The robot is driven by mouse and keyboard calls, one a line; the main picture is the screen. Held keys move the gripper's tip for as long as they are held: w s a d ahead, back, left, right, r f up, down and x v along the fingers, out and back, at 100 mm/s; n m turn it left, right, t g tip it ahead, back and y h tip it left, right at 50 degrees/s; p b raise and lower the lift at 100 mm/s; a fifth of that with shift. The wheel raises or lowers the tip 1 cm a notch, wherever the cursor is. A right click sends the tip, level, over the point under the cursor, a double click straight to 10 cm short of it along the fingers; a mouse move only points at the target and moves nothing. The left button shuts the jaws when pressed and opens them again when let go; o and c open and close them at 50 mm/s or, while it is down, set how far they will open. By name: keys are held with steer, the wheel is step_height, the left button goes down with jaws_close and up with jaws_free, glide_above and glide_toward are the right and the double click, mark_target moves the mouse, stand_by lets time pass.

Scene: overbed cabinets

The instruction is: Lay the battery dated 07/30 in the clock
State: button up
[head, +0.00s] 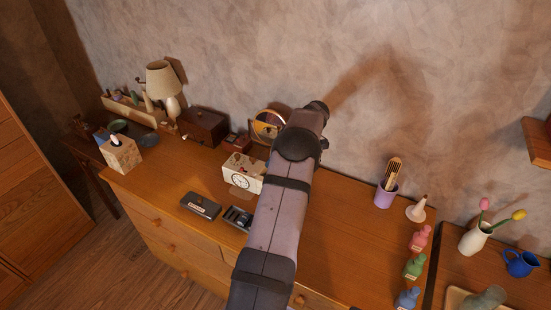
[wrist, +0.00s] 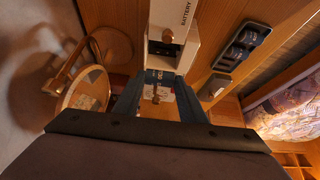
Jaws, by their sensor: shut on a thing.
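The clock (head: 241,180) is a pale box with a round white face, standing on the wooden dresser. In the wrist view its pale top (wrist: 181,14) bears the word BATTERY, with a dark open recess (wrist: 160,50) and a copper-coloured knob beside it. My gripper (wrist: 158,88) is shut on a dark blue battery (wrist: 160,76) with pale lettering, held just short of the recess. I cannot read the date on it. A dark tray (head: 237,218) holds dark batteries; it also shows in the wrist view (wrist: 242,45). My arm hides the gripper in the head view.
A dark labelled case (head: 201,206) lies left of the tray. A round mirror (head: 267,126), a wooden box (head: 204,126) and a lamp (head: 163,80) stand behind. A purple cup (head: 385,196) and small coloured bottles (head: 415,267) stand right of my arm.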

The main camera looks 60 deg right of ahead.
steer(key=shift+f+b, duration=2.35)
steer(key=shift+b, duration=0.05)
steer(key=shift+s+a+f, duration=0.15)
steer(key=shift+a+f, duration=0.05)
steer(key=shift+f, duration=0.2)
steer(key=o, duration=0.7)
steer(key=shift+r, duration=0.3)
steer(key=shift+d+r+p, duration=0.2)
steer(key=shift+r+p, duration=0.15)
steer(key=shift+r, duration=1.35)
